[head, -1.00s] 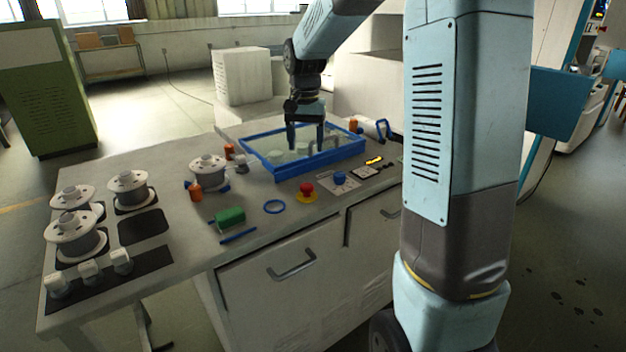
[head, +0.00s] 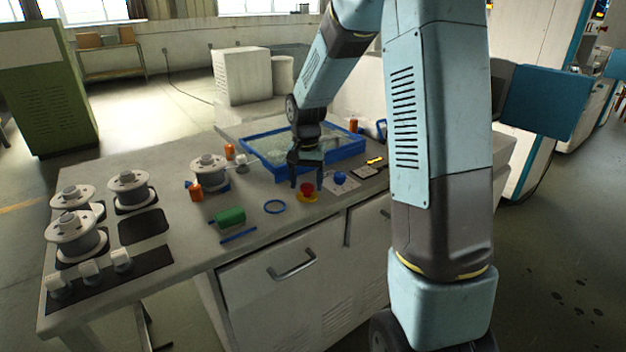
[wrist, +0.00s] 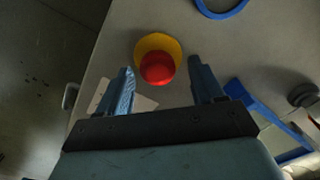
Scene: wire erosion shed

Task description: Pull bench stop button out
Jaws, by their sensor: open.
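The bench stop button is a red mushroom head (head: 306,188) on a yellow base (head: 307,198), near the front edge of the bench. In the wrist view the red head (wrist: 157,67) sits on its round yellow base (wrist: 150,43), between and a little beyond the fingertips. My gripper (head: 307,186) is open and empty, pointing down close above the button. In the wrist view my gripper (wrist: 162,75) has one finger on each side of the red head, with gaps. I cannot tell the exact height of the fingertips over the bench.
A blue-rimmed tray (head: 338,154) lies behind the button. A green block (head: 231,216), orange cylinders and spools stand farther left. A drawer handle (head: 292,265) juts out below.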

